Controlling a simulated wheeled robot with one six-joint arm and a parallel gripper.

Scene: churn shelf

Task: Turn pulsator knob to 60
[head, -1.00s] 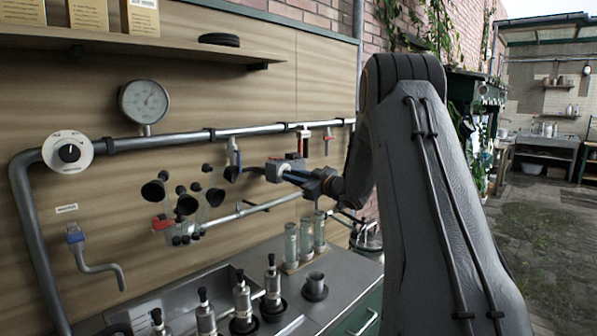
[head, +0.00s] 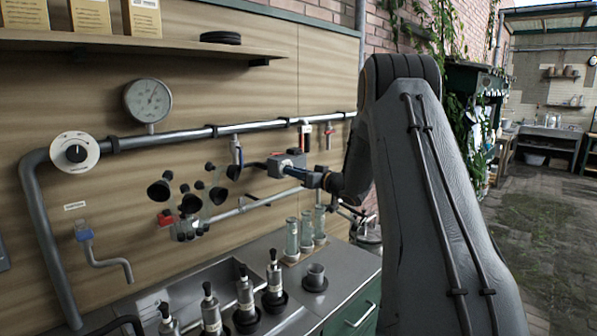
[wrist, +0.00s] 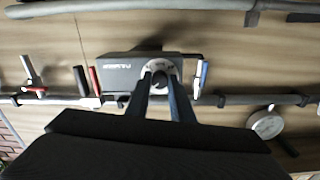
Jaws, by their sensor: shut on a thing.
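The pulsator is a grey box (wrist: 120,70) with a white round dial (wrist: 160,65) and a dark knob (wrist: 160,79) on its face; its lettering is upside down in the wrist view. In the head view the pulsator box (head: 287,161) is on the wall pipe, right of centre. My gripper (wrist: 161,84) is shut on the knob, with one blue-grey finger on each side. In the head view my gripper (head: 292,170) reaches the box from the right. The fingers partly cover the knob, and I cannot read its setting.
A pressure gauge (head: 148,101) and another white dial with a black knob (head: 76,153) are on the left. Black-cupped milking cups (head: 159,190) hang left of my gripper. Bottles (head: 292,238) and metal pump bottles (head: 245,295) stand on the counter below.

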